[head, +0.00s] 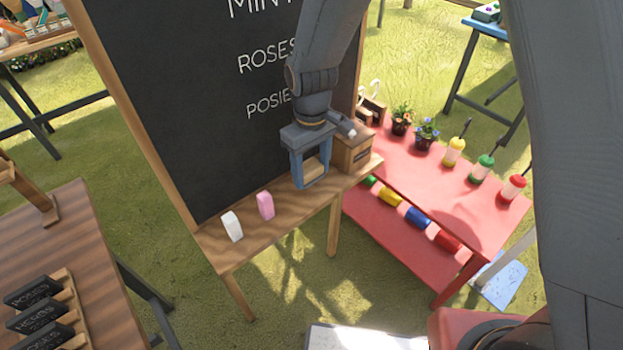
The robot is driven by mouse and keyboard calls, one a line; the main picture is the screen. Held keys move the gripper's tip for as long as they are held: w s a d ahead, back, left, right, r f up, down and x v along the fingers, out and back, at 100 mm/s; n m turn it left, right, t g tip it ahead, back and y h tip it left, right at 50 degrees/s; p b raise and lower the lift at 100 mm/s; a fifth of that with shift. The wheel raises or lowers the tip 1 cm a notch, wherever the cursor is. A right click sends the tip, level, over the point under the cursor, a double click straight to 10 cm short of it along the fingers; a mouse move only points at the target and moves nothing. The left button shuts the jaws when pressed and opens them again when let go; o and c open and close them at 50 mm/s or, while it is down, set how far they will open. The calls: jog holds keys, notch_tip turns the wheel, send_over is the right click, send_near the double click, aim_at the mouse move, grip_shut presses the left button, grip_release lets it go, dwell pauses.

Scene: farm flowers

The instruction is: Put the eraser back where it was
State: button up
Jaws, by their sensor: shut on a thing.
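The eraser (314,167) seems to be the tan block between the blue fingers of my gripper (312,178). The fingers hide much of it. My gripper is shut on it and points down at the right part of the chalkboard's wooden ledge (285,218). I cannot tell whether the eraser touches the ledge.
The chalkboard (190,110) rises behind the ledge. A red table (410,175) with flower pots and coloured bottles stands to the right. A wooden table (60,235) with dark signs is at left. The ledge between the pink chalk and my gripper is clear.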

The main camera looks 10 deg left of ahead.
aim_at(312, 180)
jog(key=shift+f+p, duration=0.45)
jog(key=shift+f, duration=1.65)
jog(key=o, duration=0.9)
jog(key=shift+o, duration=0.2)
jog(key=shift+r, duration=0.15)
notch_tip(312, 180, up, 12)
jog(key=b, duration=0.3)
jog(key=s+d+m, duration=0.3)
jog(key=d, duration=0.6)
jog(key=s+d+m, duration=0.3)
jog(key=d, duration=0.6)
jog(key=s+d+m+t, duration=0.1)
jog(key=s+d+m, duration=0.2)
jog(key=d, duration=0.7)
jog(key=shift+m, duration=0.5)
jog(key=shift+r, duration=0.1)
